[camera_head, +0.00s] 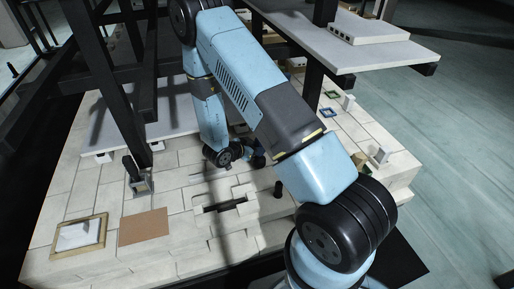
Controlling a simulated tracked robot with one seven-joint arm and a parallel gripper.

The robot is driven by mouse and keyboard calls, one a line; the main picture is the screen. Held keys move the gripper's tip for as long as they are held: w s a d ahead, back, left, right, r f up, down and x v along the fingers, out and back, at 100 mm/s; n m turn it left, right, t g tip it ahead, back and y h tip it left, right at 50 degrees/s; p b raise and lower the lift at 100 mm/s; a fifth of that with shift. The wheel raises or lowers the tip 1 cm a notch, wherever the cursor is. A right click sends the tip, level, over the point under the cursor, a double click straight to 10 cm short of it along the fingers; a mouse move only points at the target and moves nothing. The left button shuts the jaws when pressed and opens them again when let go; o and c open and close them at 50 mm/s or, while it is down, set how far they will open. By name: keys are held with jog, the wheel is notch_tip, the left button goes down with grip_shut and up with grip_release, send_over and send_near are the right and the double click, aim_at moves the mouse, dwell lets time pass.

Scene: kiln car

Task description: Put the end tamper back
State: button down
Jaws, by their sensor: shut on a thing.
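My arm reaches up, over and down to the brick deck, and its wrist ends low behind my own blue link. My gripper's fingers and anything between them are hidden there. A black upright handle with a grey metal block at its foot stands at the left of the deck; this tamper-like tool (138,181) is apart from my arm. A short dark cylinder (278,189) shows just below my blue link; I cannot tell whether it stands on the bricks or is held. I cannot tell which of these, if either, is the end tamper.
The pale brick deck (185,215) has a dark slot (225,205) near its middle. A wooden frame (80,234) and a brown board (143,227) lie at the front left. Dark posts and a raised grey shelf (385,52) stand behind. Small blocks and frames lie at the right.

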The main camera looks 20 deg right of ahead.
jog(key=shift+f, duration=0.35)
dwell(0.4)
jog(key=c, duration=0.6)
grip_release()
jog(key=shift+c, duration=0.2)
jog(key=shift+o, duration=0.3)
jog(key=o, duration=0.6)
jog(key=shift+r, duration=0.1)
jog(key=shift+r, duration=2.45)
